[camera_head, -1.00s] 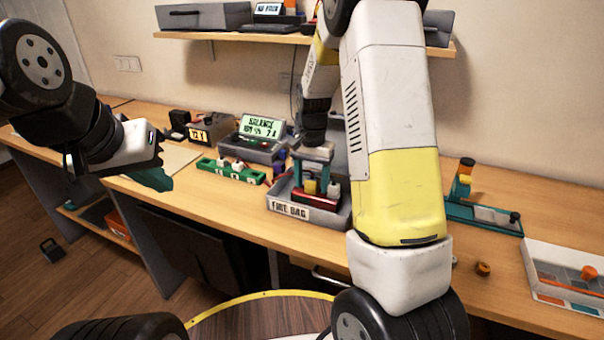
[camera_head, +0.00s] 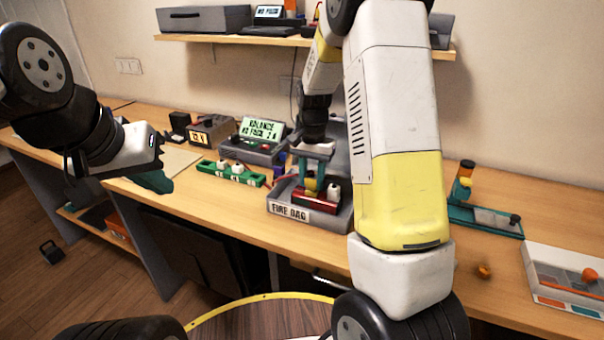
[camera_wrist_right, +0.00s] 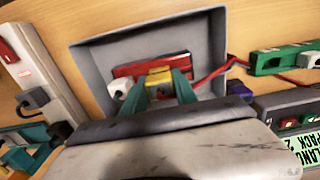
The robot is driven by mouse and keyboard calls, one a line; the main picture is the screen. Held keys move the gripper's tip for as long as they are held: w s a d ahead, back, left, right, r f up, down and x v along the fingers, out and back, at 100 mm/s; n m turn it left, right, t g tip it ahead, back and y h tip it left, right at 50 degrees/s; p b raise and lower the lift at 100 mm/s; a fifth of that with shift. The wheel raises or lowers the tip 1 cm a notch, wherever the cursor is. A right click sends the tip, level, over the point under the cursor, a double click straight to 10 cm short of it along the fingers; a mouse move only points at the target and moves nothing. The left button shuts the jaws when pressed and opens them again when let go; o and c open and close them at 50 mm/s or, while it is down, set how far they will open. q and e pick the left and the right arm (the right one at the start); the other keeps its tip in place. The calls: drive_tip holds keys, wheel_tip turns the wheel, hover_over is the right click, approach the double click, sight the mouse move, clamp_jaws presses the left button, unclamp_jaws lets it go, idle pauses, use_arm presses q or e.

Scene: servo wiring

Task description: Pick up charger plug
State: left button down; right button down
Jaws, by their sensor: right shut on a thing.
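A yellow plug (camera_wrist_right: 159,77) sits between the teal fingers of my right gripper (camera_wrist_right: 161,88) in the right wrist view. The fingers are shut on it, over a red battery pack (camera_wrist_right: 140,66). In the head view my right gripper (camera_head: 318,168) points down into the grey tray labelled FIRE BAG (camera_head: 291,212); the yellow plug (camera_head: 311,186) shows low between the fingers. A white connector (camera_wrist_right: 120,88) lies beside the left finger in the wrist view. My left gripper (camera_head: 156,181) hangs near the bench's front edge, away from the tray; its finger gap is not clear.
A green strip with white plugs (camera_head: 232,173) and a charger with a lit screen (camera_head: 262,130) stand left of the tray. A red cable (camera_wrist_right: 218,74) runs from the tray to the right in the wrist view. A teal stand (camera_head: 485,217) is at right.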

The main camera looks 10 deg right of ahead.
drive_tip(key=shift+s+a+r, duration=0.1)
drive_tip(key=shift+s+r, duration=0.1)
drive_tip(key=shift+r, duration=0.35)
drive_tip(key=shift+s+r, duration=0.15)
drive_tip(key=shift+r, duration=0.4)
drive_tip(key=s+a+r, duration=0.1)
drive_tip(key=s+a, duration=0.1)
drive_tip(key=s, duration=1.3)
drive_tip(key=shift+a+r, duration=0.15)
drive_tip(key=shift+a, duration=0.15)
